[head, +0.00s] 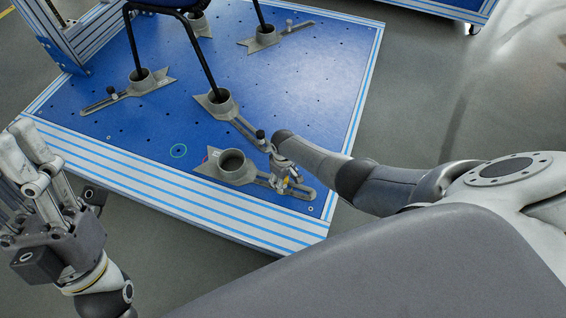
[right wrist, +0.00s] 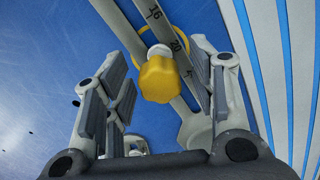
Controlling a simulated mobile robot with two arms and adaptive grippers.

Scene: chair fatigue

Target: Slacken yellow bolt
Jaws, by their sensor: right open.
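The yellow bolt (right wrist: 160,80) has a lobed knob head and a pale shank. It stands at a slotted grey clamp bar (right wrist: 185,95) marked with a number scale. My right gripper (right wrist: 161,68) is open, with the bolt between its fingers and a visible gap on each side. In the head view my right gripper (head: 285,180) is over the bar of the nearest clamp (head: 232,162); the bolt is mostly hidden there. My left gripper (head: 30,160) is at the left, beside the platform's front edge and away from the clamps; its jaw opening is unclear.
The blue platform (head: 130,125) has a striped front edge and small holes. Several other clamps hold black chair legs, such as the leg (head: 200,55) behind the nearest clamp. A blue frame (head: 80,40) stands at the back left. Clear floor (head: 470,100) lies to the right.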

